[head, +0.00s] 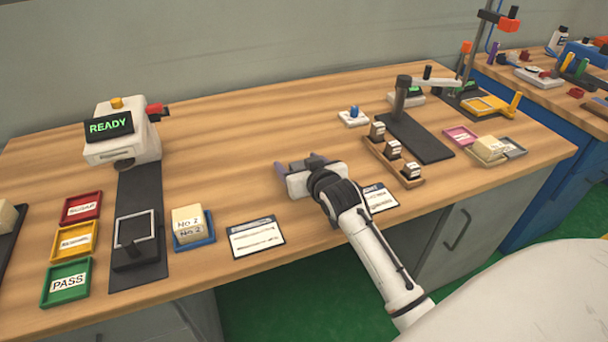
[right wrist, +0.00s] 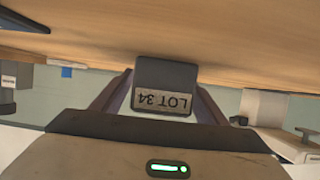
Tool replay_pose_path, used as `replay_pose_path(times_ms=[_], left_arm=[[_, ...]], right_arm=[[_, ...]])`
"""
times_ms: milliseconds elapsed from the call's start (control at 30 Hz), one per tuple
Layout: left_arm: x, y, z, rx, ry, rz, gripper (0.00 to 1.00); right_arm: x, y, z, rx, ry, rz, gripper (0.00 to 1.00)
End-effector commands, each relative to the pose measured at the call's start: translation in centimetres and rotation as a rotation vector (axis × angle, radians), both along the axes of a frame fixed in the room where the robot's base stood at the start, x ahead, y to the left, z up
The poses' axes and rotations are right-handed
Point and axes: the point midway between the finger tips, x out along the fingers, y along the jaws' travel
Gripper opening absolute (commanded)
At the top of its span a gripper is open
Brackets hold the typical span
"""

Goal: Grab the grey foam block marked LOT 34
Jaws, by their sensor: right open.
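The grey foam block (right wrist: 167,73) shows in the right wrist view, dark grey with a pale label reading LOT 34, upside down in that picture. My right gripper (right wrist: 164,88) is open, with one finger on each side of the block. Whether either finger touches it I cannot tell. In the head view my right gripper (head: 298,168) is low over the middle of the wooden table, and it hides most of the block there. My left gripper is not in view.
A paper card (head: 257,237) and a cream block on a blue tray (head: 194,243) lie to the left. A wooden rack (head: 398,168) of stamps stands to the right. The table behind the gripper is mostly clear.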

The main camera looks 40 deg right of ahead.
Motion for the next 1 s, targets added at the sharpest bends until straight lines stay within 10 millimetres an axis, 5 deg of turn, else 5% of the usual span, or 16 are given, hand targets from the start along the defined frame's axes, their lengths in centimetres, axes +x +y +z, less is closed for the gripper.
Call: replay_pose_path(times_ms=[167, 433, 733, 1000], left_arm=[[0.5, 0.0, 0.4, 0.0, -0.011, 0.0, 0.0], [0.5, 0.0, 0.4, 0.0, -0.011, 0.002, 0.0], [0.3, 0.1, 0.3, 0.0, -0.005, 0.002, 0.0], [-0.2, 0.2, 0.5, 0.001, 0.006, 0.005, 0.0]], right_arm=[[0.0, 0.0, 0.0, 0.0, -0.001, 0.0, 0.67], [0.0, 0.0, 0.0, 0.0, 0.0, 0.0, 0.23], [0.0, 0.0, 0.7, -0.001, -0.003, 0.0, 0.23], [0.1, 0.0, 5.8, -0.002, -0.007, 0.001, 0.23]])
